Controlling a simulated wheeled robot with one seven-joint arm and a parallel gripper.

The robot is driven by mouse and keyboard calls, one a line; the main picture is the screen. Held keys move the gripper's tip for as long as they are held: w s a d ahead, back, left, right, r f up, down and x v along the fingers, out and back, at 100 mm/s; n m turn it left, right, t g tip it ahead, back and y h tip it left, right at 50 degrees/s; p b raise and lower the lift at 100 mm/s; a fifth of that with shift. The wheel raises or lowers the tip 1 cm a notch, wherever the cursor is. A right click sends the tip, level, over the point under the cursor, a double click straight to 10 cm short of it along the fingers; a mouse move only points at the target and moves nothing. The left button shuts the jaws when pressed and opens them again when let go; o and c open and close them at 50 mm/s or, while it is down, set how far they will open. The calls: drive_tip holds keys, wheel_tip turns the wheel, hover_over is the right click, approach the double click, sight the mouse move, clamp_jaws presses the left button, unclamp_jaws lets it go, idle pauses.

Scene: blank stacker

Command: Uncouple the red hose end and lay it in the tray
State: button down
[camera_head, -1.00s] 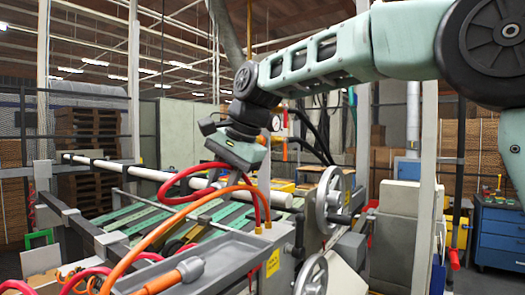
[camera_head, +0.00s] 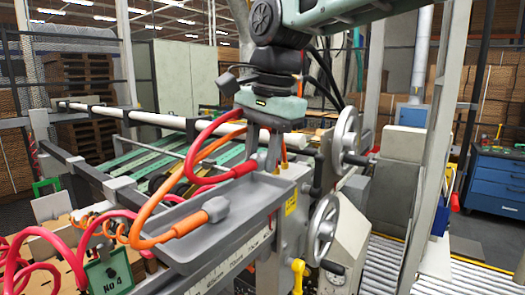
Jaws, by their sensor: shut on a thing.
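My gripper (camera_head: 264,162) points down above the far end of the grey tray (camera_head: 172,252). It is shut on the red hose end (camera_head: 243,169), which lies roughly level between the fingers, with its tip partly hidden. The red hose (camera_head: 194,150) makes a loop left of the gripper. The held end appears above the tray and apart from its floor. An orange handle with a grey tip (camera_head: 215,208) lies in the tray's middle. The orange hose (camera_head: 150,205) arches behind the gripper; its far end is mostly hidden.
Handwheels (camera_head: 323,229) stand right of the tray on the machine, and a yellow lever (camera_head: 298,272) is below them. Red coils (camera_head: 75,230) and a "No 4" sign (camera_head: 110,272) are at lower left. A roller conveyor (camera_head: 395,270) runs at lower right.

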drive_tip(key=shift+f+b, duration=1.75)
drive_tip(key=shift+f, duration=0.35)
drive_tip(key=c, duration=1)
unclamp_jaws()
drive_tip(key=shift+c, duration=1.4)
drive_tip(key=shift+r, duration=0.1)
wheel_tip(320, 180, up, 9)
drive_tip(key=p, duration=0.8)
drive_tip(key=shift+p, duration=0.4)
